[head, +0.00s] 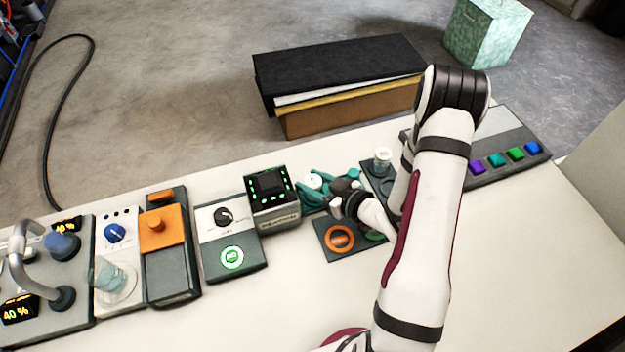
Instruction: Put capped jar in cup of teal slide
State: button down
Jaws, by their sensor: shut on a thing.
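My gripper (328,193) reaches left from the end of my arm, just right of the dark box with green lights, and is shut. A small round white-topped thing, apparently the capped jar (313,180), is at its tips. Teal parts, apparently of the teal slide (353,173), show beside and behind the gripper. The slide's cup cannot be made out, and my gripper and arm hide much of this area. A clear jar with a pale top (382,157) stands upright on a dark panel behind my arm.
Left of the gripper stand the dark box with green lights (270,190), a dial unit (225,216), the orange slide (160,228) and a clear beaker (110,274). A panel with an orange ring (340,238) lies in front. The front table (240,315) is bare.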

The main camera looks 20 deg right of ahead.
jog(key=shift+f, duration=0.1)
jog(key=shift+c, duration=1.7)
grip_release()
